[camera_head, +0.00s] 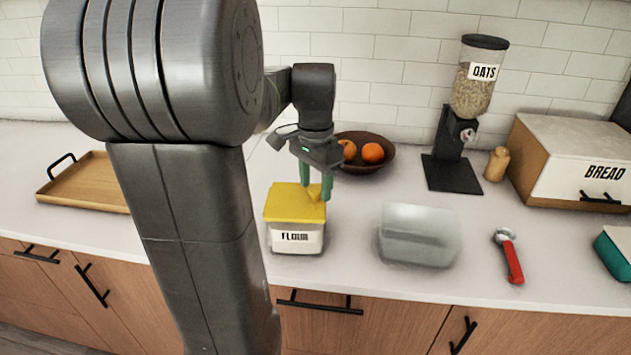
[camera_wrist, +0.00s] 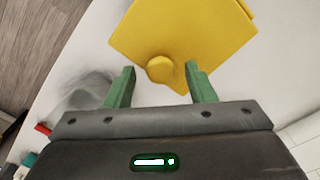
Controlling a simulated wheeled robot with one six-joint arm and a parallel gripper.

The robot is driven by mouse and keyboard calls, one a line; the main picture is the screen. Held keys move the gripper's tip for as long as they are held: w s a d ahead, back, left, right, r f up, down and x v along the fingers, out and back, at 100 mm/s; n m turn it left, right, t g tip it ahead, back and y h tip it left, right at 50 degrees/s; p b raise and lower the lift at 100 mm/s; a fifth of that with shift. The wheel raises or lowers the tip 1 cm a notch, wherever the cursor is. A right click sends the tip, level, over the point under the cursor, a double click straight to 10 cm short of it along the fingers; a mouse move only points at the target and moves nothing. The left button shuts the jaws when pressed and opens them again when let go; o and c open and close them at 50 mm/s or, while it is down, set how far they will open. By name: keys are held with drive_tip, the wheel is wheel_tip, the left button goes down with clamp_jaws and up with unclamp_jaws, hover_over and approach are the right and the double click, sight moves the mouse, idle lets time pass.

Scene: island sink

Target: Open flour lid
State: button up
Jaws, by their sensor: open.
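The flour container (camera_head: 296,239) stands on the white counter, with a black FLOUR label on its front. Its yellow lid (camera_head: 290,205) lies on top and has a small round knob (camera_head: 314,193) near the right side. In the wrist view the yellow lid (camera_wrist: 185,35) fills the top, and its knob (camera_wrist: 160,69) is ahead of and between my fingers. My gripper (camera_head: 316,190) points down with green fingers apart, one on each side of the knob. The wrist view also shows the open gripper (camera_wrist: 160,85). I cannot tell whether a finger touches the lid.
A fruit bowl (camera_head: 378,160) is behind my gripper. An oats dispenser (camera_head: 468,110) and a bread box (camera_head: 575,165) are farther right; a wooden tray (camera_head: 85,184) is left.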

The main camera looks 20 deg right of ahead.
clamp_jaws()
drive_tip(key=shift+r, duration=0.15)
